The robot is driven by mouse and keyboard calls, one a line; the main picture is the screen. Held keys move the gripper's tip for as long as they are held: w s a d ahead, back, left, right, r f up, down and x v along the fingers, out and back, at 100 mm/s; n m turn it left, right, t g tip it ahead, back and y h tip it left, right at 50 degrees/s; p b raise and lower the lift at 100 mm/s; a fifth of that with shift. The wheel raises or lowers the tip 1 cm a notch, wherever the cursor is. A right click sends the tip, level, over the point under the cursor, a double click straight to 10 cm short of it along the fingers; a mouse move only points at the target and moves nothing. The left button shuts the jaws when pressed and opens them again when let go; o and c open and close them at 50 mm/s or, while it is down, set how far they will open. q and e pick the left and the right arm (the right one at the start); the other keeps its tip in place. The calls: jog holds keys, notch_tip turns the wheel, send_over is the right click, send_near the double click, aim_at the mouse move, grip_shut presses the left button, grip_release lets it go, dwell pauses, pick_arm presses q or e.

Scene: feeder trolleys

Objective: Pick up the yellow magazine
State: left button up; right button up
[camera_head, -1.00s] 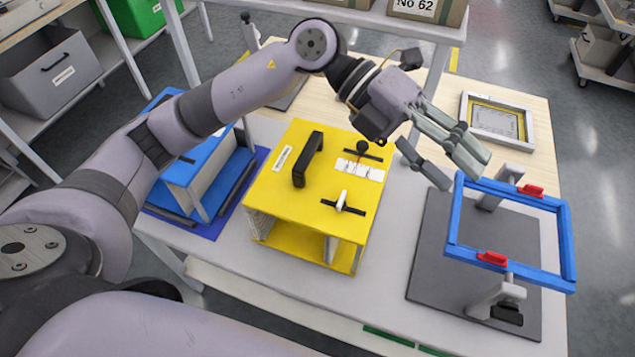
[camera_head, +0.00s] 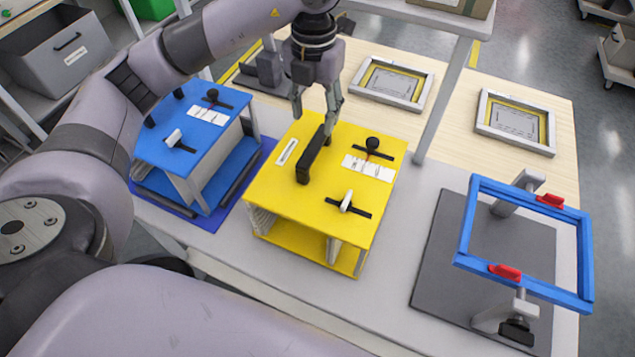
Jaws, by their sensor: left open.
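The yellow magazine (camera_head: 290,207) is a box-shaped unit standing upright on the table. A black handle (camera_head: 314,155) rises from its top, with a black knob, a white lever and white labels beside it. My left gripper (camera_head: 318,118) points down over the far end of the handle. Its fingers are open, and the handle's far end shows near the fingertips. I cannot tell whether they touch it. My right gripper is not in view.
A blue magazine (camera_head: 180,147) stands left of the yellow one on a blue mat. A blue frame with red clips (camera_head: 464,222) is held on a stand over a dark grey plate (camera_head: 431,270) at right. Framed panels (camera_head: 428,93) lie at the back. A grey post (camera_head: 440,105) rises behind.

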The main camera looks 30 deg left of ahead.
aim_at(314, 144)
pick_arm(q)
notch_tip(314, 144, down, 5)
jog(key=shift+r+p, duration=0.1)
jog(key=shift+p, duration=0.55)
notch_tip(314, 144, down, 5)
jog(key=p, duration=0.2)
jog(key=shift+s+r+p, duration=0.1)
jog(key=shift+s+p, duration=0.05)
jog(key=shift+p, duration=0.2)
jog(key=shift+f, duration=0.35)
jog(key=shift+c, duration=0.4)
grip_shut()
jog(key=shift+w+r, duration=0.2)
